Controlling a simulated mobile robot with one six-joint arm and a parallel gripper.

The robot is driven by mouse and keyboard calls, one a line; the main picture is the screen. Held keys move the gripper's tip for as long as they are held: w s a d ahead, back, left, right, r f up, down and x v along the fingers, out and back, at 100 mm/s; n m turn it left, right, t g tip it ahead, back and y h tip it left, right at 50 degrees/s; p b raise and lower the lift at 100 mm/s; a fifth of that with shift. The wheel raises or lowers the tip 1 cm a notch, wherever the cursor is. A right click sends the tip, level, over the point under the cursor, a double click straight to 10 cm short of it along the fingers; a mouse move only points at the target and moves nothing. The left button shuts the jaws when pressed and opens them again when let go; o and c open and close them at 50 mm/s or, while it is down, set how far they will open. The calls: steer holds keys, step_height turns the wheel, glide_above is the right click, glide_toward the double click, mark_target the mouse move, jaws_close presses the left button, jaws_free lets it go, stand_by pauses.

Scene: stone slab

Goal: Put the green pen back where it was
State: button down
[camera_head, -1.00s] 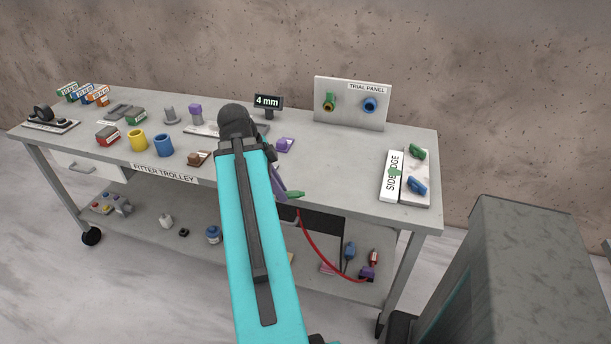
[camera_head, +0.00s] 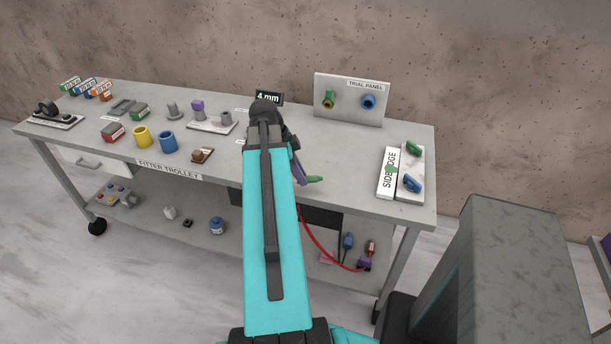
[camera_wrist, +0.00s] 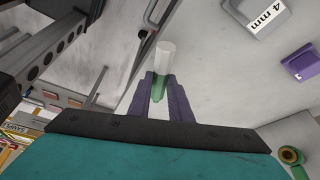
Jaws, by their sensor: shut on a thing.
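The green pen (camera_head: 315,179) is in my gripper (camera_head: 304,181), over the front part of the grey trolley top (camera_head: 345,168). Its green end sticks out to the right of the purple fingers. In the wrist view, my gripper (camera_wrist: 160,86) is shut with the pen between its two purple fingers. There the pen shows a green body (camera_wrist: 158,88) and a pale, whitish end (camera_wrist: 165,54) beyond the fingertips. I cannot tell how high it is above the top. My arm covers part of the trolley behind it.
A yellow cup (camera_head: 142,136) and a blue cup (camera_head: 167,142) stand at the left. The 4 mm display (camera_head: 268,97) and trial panel (camera_head: 348,101) stand at the back. The SIDE EDGE plate (camera_head: 386,176) is at the right. Bare top lies between gripper and plate.

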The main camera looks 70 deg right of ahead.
steer(key=shift+s+d+f+p, duration=0.15)
steer(key=shift+s+d, duration=0.1)
steer(key=shift+d, duration=0.5)
steer(key=shift+s+d+p, duration=0.15)
steer(key=shift+s+d, duration=0.1)
steer(key=shift+d, duration=0.45)
steer(key=shift+f, duration=0.15)
steer(key=shift+f+p, duration=0.75)
steer(key=shift+f, duration=0.85)
steer(key=shift+f, duration=0.15)
steer(key=c, duration=1.6)
jaws_free()
steer(key=shift+r, duration=0.25)
steer(key=shift+b+v, duration=1.7)
steer(key=shift+v, duration=4.2)
